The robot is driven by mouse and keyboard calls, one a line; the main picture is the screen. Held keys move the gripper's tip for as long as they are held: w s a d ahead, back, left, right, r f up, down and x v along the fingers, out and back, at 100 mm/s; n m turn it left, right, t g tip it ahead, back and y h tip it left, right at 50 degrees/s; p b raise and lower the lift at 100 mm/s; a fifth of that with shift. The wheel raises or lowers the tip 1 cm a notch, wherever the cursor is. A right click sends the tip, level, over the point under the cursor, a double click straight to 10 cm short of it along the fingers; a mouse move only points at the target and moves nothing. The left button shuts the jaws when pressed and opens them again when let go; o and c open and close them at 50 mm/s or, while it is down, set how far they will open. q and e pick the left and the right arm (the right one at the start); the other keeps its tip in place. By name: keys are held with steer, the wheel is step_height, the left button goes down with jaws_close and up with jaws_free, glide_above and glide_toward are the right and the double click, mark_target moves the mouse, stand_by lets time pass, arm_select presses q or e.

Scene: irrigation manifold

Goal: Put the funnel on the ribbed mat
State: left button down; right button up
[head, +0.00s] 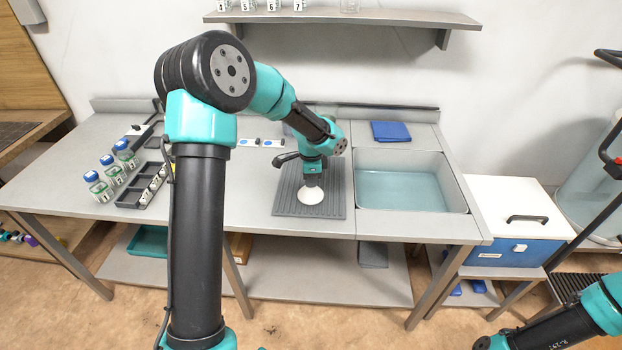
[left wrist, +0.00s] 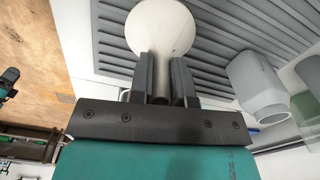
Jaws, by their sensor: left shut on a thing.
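My left gripper (head: 312,181) is shut on the white funnel (head: 311,196), gripping its narrow stem from above. The funnel's wide mouth points down over the ribbed mat (head: 283,203), a grey grooved mat beside the sink. I cannot tell whether the rim touches the mat. In the left wrist view, the two dark fingers of the left gripper (left wrist: 161,78) hold the stem, and the funnel's cone (left wrist: 160,25) stands out against the ribs of the mat (left wrist: 222,50). My right gripper is out of view; only part of its arm shows at lower right.
The sink basin (head: 412,190) lies just right of the mat, with a blue folded cloth (head: 391,131) behind it. A dark rack (head: 143,190) and blue-capped bottles (head: 105,170) stand at the left. A pale vessel (left wrist: 258,85) shows near the mat in the wrist view.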

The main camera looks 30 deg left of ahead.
arm_select(q)
steer(key=shift+f, duration=0.15)
steer(key=c, duration=1.1)
jaws_free()
step_height(320, 180, up, 12)
steer(key=shift+r, duration=0.15)
